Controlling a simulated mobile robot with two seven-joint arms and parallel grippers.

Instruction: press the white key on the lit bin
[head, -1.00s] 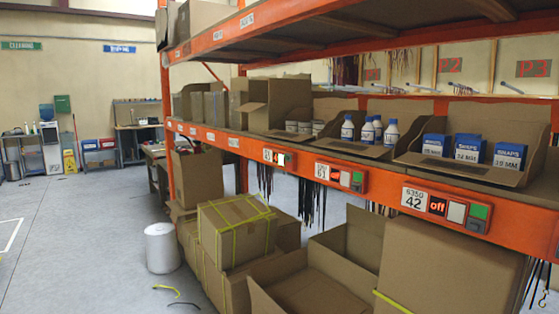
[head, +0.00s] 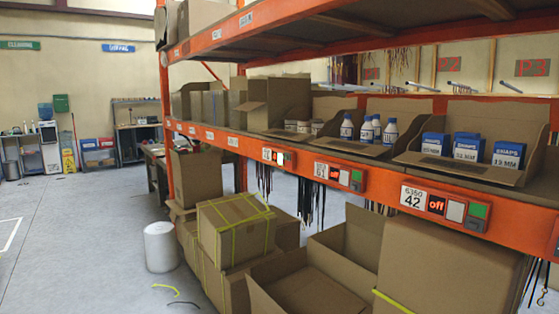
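Three key panels sit on the orange shelf beam. The right panel has a label (head: 413,198) reading 42, a display (head: 436,204) with red "off", a white key (head: 455,211) and a green key (head: 478,211). The middle panel has a red-marked display (head: 333,173), a white key (head: 344,178) and a green key (head: 357,181). The left panel (head: 278,157) is small, with a red-marked display; its text is too small to read. Above them are bins of blue boxes (head: 467,148), white bottles (head: 367,131) and small jars (head: 303,127). Neither gripper is in view.
Open cartons (head: 320,270) and a strapped carton (head: 236,228) stand below the beam. A white cylinder (head: 159,247) and loose straps (head: 168,288) are on the floor at left. Dark cords (head: 310,205) hang under the beam. The left floor is mostly clear.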

